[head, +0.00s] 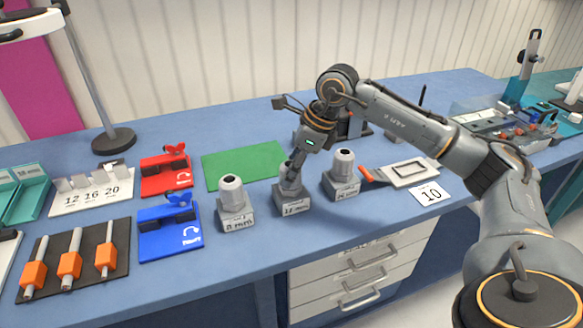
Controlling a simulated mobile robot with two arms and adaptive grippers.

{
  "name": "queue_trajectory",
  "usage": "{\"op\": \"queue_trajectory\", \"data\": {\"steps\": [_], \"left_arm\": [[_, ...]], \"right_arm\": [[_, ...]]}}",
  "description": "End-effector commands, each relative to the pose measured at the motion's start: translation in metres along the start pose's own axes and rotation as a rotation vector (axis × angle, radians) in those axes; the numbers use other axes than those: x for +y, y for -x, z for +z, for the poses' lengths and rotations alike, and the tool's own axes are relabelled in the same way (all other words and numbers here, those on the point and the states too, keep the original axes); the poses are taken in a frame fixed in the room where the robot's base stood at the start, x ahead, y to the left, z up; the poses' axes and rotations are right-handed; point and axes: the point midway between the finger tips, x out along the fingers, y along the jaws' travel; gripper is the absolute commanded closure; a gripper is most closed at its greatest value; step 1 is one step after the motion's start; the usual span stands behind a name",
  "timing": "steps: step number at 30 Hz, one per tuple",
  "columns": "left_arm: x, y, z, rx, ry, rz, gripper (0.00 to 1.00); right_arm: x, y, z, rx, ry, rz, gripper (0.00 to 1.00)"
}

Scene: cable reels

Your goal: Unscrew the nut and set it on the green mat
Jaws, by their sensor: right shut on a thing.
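My right gripper (291,176) reaches down from the right onto the middle grey block (291,206) near the bench's front edge. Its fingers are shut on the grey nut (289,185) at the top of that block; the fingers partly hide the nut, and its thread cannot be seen. The green mat (243,165) lies flat and empty on the bench, just behind and left of the gripper. My left gripper is not in view.
Similar blocks with grey tops stand left (235,205) and right (343,176) of the middle one. A blue fixture (170,240) and a red fixture (167,180) sit left of the mat. A lamp base (113,141) stands behind. Drawers (345,272) are below the bench.

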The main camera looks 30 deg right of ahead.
Motion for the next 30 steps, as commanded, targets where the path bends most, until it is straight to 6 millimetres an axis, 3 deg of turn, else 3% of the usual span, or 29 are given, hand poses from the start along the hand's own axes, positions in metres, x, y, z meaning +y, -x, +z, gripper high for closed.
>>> {"op": "queue_trajectory", "data": {"steps": [16,30], "left_arm": [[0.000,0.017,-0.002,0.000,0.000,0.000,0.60],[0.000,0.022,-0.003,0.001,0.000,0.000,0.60]], "right_arm": [[0.001,0.000,0.001,0.000,0.702,0.300,0.91],[0.000,0.009,0.004,0.001,0.701,0.292,0.91]]}}
